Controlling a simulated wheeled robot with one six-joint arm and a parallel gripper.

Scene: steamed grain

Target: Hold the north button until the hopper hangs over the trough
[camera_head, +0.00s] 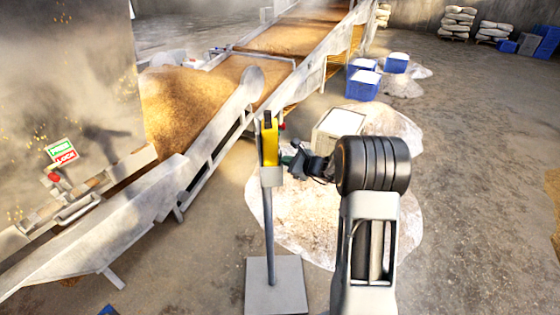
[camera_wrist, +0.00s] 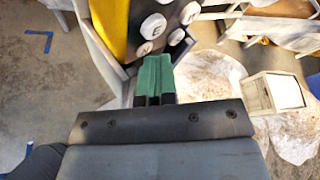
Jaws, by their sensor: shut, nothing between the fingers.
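A yellow control box (camera_head: 270,143) stands upright in a holder on a grey post. In the wrist view the yellow box (camera_wrist: 112,22) shows its dark face with several round white buttons (camera_wrist: 153,25). Their letters are too small to read surely, so I cannot tell which is north. My gripper (camera_head: 297,160) is shut and empty at the right side of the box. Its green fingertips (camera_wrist: 155,62) are close to the lower buttons; I cannot tell whether they touch one. A long metal trough (camera_head: 222,122) with brown grain runs diagonally. I cannot make out the hopper for sure.
A large grey panel (camera_head: 65,75) fills the upper left amid steam. A red and green sign (camera_head: 62,152) and a red knob (camera_head: 53,177) are at the trough's near end. A pale box (camera_head: 338,127) stands on spilled grain behind my gripper. Blue crates (camera_head: 362,84) stand farther back.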

